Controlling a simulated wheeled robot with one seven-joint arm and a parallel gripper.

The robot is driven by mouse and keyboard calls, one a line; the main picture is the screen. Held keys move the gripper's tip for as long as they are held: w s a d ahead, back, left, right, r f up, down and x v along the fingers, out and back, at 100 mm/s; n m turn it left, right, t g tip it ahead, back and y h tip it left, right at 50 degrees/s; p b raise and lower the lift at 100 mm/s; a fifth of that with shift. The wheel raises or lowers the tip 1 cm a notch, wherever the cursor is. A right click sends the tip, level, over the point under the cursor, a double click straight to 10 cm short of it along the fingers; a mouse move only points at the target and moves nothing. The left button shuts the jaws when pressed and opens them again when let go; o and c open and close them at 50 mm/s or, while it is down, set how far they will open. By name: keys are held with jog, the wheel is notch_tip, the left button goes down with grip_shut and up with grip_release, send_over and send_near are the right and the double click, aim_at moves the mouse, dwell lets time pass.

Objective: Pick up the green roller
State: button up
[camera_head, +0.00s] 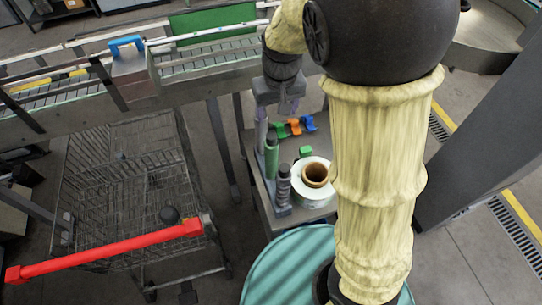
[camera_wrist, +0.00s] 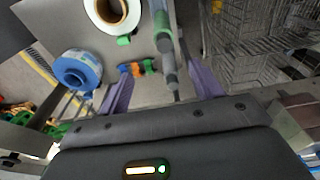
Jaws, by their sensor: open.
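The green roller (camera_head: 271,157) stands upright on the small table, left of the white reel. In the wrist view the green roller (camera_wrist: 162,38) runs down from the top, in the space between my two fingers. My gripper (camera_head: 277,112) is above and behind the roller in the head view. In the wrist view my gripper (camera_wrist: 161,92) is open, its purple fingers spread to the left and right with nothing held. I cannot tell how far the fingertips are from the roller. A dark grey roller (camera_head: 283,186) stands just in front of the green one.
A white reel (camera_head: 313,195) with a brown core, a green block (camera_head: 306,151) and small coloured clips (camera_head: 296,126) lie right of the rollers. A wire cart (camera_head: 120,190) with a red handle stands left. A conveyor (camera_head: 205,58) runs behind.

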aim_at(274, 137)
jog(key=f, duration=0.4)
jog(key=w+f+p, duration=0.1)
jog(key=f, duration=0.6)
jog(key=shift+w+a+f+p, duration=0.2)
jog(key=shift+f+p, duration=0.1)
jog(key=shift+p, duration=0.05)
jog(key=shift+f, duration=0.3)
jog(key=shift+s, duration=0.1)
jog(key=shift+s+a+f+p, duration=0.15)
jog(key=shift+f+p, duration=0.15)
jog(key=shift+f, duration=0.15)
jog(key=shift+w+a+f+p, duration=0.1)
jog(key=shift+f+p, duration=0.1)
jog(key=shift+f, duration=0.5)
jog(key=shift+w+a+f+p, duration=0.1)
jog(key=shift+w+f+p, duration=0.05)
jog(key=shift+f, duration=0.6)
jog(key=shift+w+a+f+p, duration=0.1)
jog(key=shift+f+p, duration=0.1)
jog(key=shift+f, duration=0.5)
